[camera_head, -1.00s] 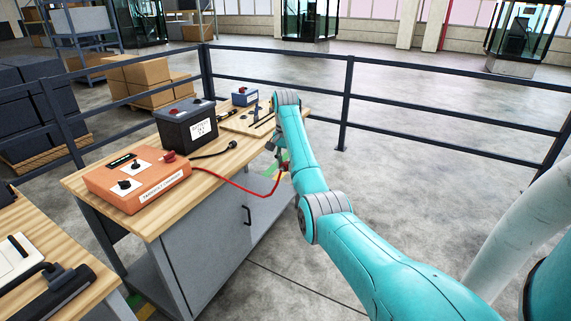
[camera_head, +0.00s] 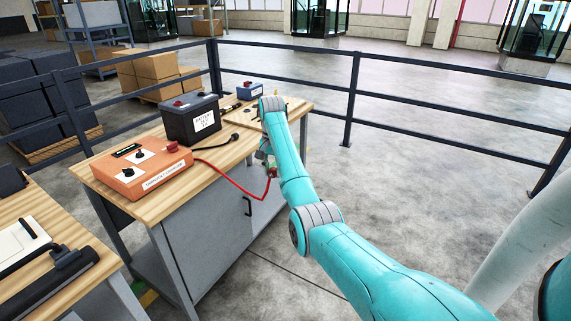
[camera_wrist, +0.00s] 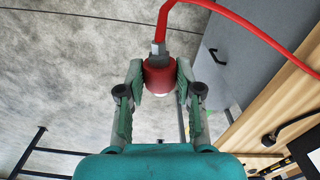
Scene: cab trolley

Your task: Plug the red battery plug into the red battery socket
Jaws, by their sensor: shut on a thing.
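My gripper (camera_wrist: 159,78) is shut on the red plug (camera_wrist: 158,76), with a finger on each side of it. A red cable (camera_wrist: 245,20) runs from the plug; in the head view it hangs in a loop (camera_head: 240,188) from the orange charger box (camera_head: 142,174). In the head view the plug (camera_head: 272,172) is small and partly hidden by my arm, just off the bench's right-hand long edge. The dark battery (camera_head: 190,119) with a white label stands on the bench, left of my gripper. A red part (camera_head: 178,103) shows on its top; I cannot tell whether it is the socket.
The wooden bench top (camera_head: 215,160) also carries a black cable with a plug (camera_head: 234,136), a small blue box (camera_head: 249,90) and tools farther back. A grey cabinet (camera_head: 205,220) is below. Dark railings (camera_head: 352,100) stand behind. The floor right of the bench is open.

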